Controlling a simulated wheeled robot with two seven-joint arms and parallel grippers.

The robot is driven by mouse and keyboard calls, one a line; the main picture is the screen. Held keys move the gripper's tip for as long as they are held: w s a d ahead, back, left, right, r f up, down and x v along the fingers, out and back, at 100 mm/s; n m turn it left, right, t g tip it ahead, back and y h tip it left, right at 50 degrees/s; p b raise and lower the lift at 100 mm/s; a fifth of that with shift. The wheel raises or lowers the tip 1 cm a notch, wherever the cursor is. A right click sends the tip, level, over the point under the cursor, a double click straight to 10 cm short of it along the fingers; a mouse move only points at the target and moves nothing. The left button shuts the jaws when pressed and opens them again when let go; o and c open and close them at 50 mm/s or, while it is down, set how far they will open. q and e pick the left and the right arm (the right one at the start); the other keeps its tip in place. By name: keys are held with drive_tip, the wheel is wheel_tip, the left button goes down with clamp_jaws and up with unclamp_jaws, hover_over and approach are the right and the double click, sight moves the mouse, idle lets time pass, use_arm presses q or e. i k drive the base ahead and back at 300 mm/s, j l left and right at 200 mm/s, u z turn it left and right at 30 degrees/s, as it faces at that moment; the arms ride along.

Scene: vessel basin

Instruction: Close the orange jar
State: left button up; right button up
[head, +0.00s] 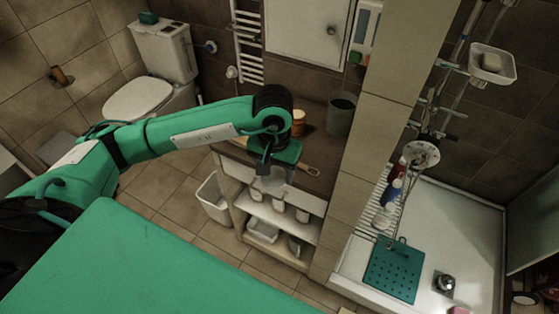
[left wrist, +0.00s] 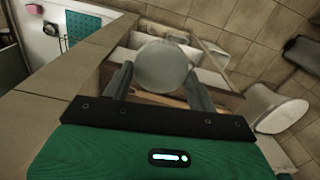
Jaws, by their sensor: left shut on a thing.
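A small orange jar (head: 298,122) stands on the dark counter behind my left gripper; its mouth is too small to make out. My left gripper (head: 270,172) is over the counter's front edge, nearer the camera than the jar and apart from it. It is shut on a pale, translucent round lid-like piece (head: 271,183). In the left wrist view this round piece (left wrist: 162,66) sits between the two fingers of the left gripper (left wrist: 160,90). The orange jar cannot be made out in the left wrist view. My right gripper is not in view.
The counter (head: 318,150) also bears a dark grey-green cup (head: 341,114) and a wooden-handled thing (head: 309,169). Shelves with several pale vessels (head: 279,206) are below. A tiled pillar (head: 352,165) bounds the right side. A white bin (head: 213,198) stands on the floor at left.

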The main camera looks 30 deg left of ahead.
sight(298, 127)
drive_tip(key=j+z, duration=0.2)
drive_tip(key=j, duration=0.55)
drive_tip(key=j+z, duration=0.25)
drive_tip(key=j, duration=0.5)
drive_tip(key=k+j+z, duration=0.2)
drive_tip(key=j, duration=0.5)
drive_tip(key=i, duration=0.1)
